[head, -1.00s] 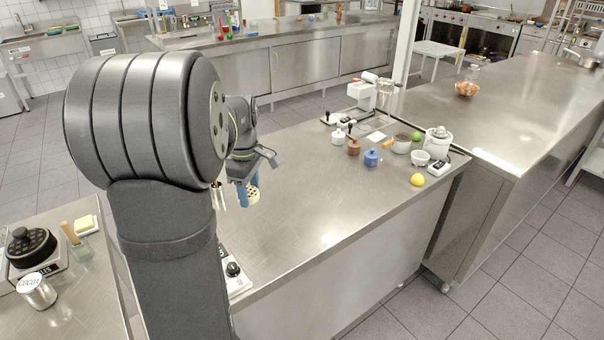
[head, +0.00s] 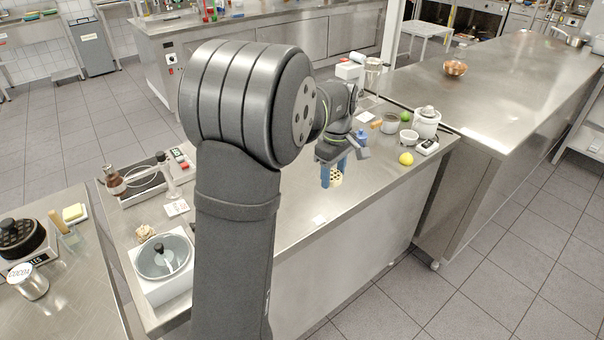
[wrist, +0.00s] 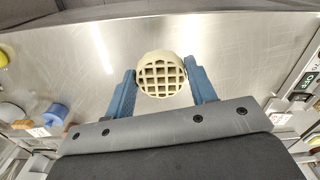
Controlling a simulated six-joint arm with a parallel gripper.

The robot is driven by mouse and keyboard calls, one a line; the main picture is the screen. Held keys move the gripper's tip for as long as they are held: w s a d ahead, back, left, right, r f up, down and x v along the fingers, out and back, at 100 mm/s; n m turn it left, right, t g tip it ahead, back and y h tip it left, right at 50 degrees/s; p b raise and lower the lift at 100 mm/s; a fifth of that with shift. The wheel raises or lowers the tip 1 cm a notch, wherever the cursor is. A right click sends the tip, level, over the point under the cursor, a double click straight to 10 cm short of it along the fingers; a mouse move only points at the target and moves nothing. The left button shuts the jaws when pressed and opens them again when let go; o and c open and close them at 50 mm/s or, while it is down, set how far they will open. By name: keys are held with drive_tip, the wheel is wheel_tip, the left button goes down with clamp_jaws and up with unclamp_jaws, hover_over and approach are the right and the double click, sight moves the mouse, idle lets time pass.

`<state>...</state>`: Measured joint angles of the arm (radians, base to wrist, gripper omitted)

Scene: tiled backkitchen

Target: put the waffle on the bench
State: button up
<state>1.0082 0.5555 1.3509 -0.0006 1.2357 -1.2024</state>
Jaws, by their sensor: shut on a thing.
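The waffle (wrist: 162,76) is round, pale yellow and gridded. In the wrist view it sits between the two blue fingers of my gripper (wrist: 162,84), which are shut on it. In the head view the waffle (head: 336,178) hangs below my gripper (head: 334,172), above the steel bench (head: 352,218). The bench top also shows in the wrist view (wrist: 235,50), bare around the waffle.
A yellow lemon (head: 406,159), a white bowl (head: 408,137) and a white canister (head: 426,122) stand to the right on the bench. A white machine with a glass lid (head: 163,256) stands at the left. The bench's front middle is mostly clear.

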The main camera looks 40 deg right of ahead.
hover_over(307, 193)
wheel_tip(307, 193, down, 5)
drive_tip(key=shift+f, duration=2.1)
drive_tip(key=shift+f, duration=0.1)
drive_tip(key=o, duration=1)
wheel_tip(307, 193, up, 12)
drive_tip(key=shift+r, duration=0.1)
